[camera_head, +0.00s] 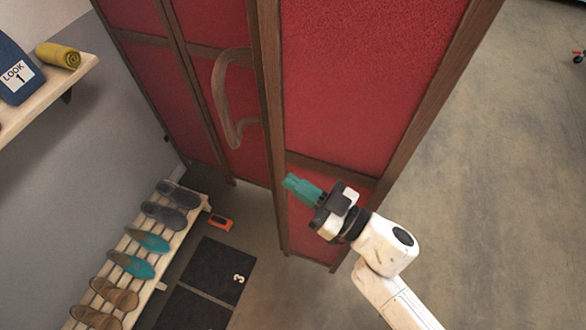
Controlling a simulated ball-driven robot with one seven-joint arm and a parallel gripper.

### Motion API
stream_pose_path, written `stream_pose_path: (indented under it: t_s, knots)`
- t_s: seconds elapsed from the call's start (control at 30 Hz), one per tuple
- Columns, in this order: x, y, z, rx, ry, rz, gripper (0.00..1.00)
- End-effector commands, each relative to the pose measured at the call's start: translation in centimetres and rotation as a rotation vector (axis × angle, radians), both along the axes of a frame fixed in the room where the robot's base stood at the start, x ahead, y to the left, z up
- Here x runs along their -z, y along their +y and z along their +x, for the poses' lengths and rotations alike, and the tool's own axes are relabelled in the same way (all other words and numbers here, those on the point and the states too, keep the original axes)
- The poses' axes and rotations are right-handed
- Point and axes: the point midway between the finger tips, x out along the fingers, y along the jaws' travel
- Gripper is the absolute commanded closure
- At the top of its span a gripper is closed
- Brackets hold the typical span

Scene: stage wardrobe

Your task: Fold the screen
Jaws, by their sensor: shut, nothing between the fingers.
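The folding screen (355,75) has red panels in brown wooden frames. A curved wooden handle (223,100) stands out from the left part, beside the frame post. My gripper (288,181), with teal fingers, is shut and empty. It shows in front of the lower part of the near panel, close to the frame post. I cannot tell whether it touches the screen. My gripper and wrist hide part of the panel's lower section.
A slatted wooden rack (160,284) with several shoes runs along the left wall. Dark mats (215,270), one marked 3, and a small orange item (221,222) lie on the floor.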

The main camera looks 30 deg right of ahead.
Motion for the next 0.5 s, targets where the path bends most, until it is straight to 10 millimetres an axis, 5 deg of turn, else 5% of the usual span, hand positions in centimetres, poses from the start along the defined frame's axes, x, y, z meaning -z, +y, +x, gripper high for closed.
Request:
stream_pose_path:
  t_s: [0.5]
  knots:
    - [-1.8,3.8,8.7,0.002,-0.002,0.001,1.00]
